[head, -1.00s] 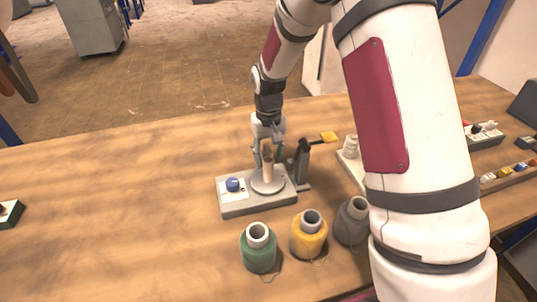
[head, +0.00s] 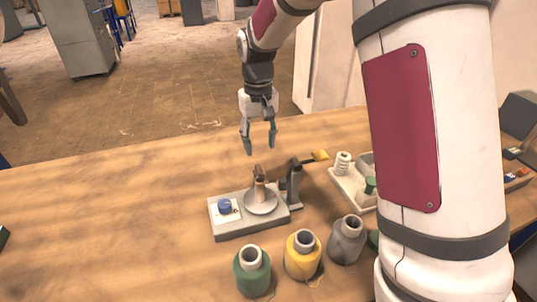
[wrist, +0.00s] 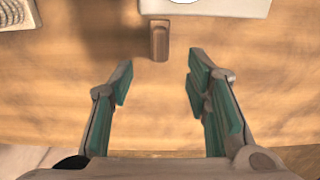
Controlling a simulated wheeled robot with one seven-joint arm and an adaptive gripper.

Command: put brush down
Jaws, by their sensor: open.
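My gripper (head: 260,148) is open and empty, raised above the table. Its two teal-padded fingers stand apart in the wrist view (wrist: 158,80). Below the gripper, a brown wooden-looking upright piece (head: 260,187) stands at the round plate of a grey device (head: 250,230). A brown piece also shows in the wrist view (wrist: 160,42), ahead of the fingers and clear of them. I cannot tell for sure whether it is the brush. A yellow-tipped tool (head: 320,155) with a dark handle lies behind the device's dark post.
Green (head: 252,275), yellow (head: 302,262) and grey (head: 346,245) spools stand in front of the device. A pale tray (head: 350,185) with small parts is to the right. My arm hides part of the right side. The table's left side is mostly clear.

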